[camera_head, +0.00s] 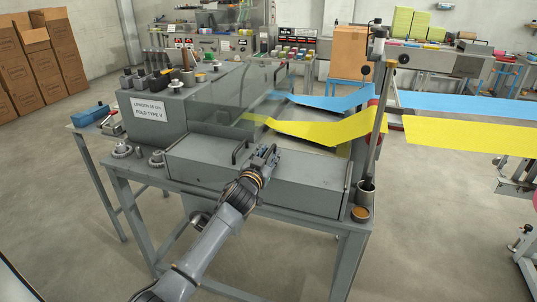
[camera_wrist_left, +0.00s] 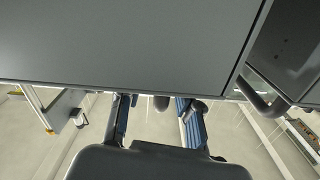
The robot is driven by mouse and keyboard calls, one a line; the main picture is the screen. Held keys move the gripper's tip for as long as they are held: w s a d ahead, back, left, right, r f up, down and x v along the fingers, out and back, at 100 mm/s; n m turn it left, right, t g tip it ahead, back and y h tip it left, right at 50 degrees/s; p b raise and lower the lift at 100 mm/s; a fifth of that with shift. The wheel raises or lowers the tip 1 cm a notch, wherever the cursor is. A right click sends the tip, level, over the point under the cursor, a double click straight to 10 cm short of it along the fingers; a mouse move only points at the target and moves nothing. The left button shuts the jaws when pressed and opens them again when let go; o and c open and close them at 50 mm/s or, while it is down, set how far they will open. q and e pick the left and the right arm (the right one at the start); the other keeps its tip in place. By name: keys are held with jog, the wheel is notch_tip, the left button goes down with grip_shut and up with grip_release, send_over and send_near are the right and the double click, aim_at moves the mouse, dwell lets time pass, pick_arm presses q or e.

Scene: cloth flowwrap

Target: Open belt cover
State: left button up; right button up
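The belt cover is a long grey metal box lid (camera_head: 300,187) along the front of the machine, and it looks closed. A dark bar handle (camera_head: 241,150) stands at its back edge, just left of my left gripper. My left gripper (camera_head: 266,155) is over the cover's top near the middle. In the left wrist view a flat grey panel (camera_wrist_left: 125,40) fills the top, and a dark curved handle (camera_wrist_left: 262,102) is right of the fingers. The left fingers (camera_wrist_left: 157,112) are apart with no handle between them; a small grey rounded piece shows there. My right gripper is not in view.
A grey machine block with a label (camera_head: 150,108) stands left, with a clear guard panel (camera_head: 235,95) behind the cover. A yellow cloth strip (camera_head: 320,131) and a blue strip (camera_head: 325,101) run in from the right.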

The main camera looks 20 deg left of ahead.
pick_arm(q)
jog(key=shift+c, duration=0.4)
grip_shut()
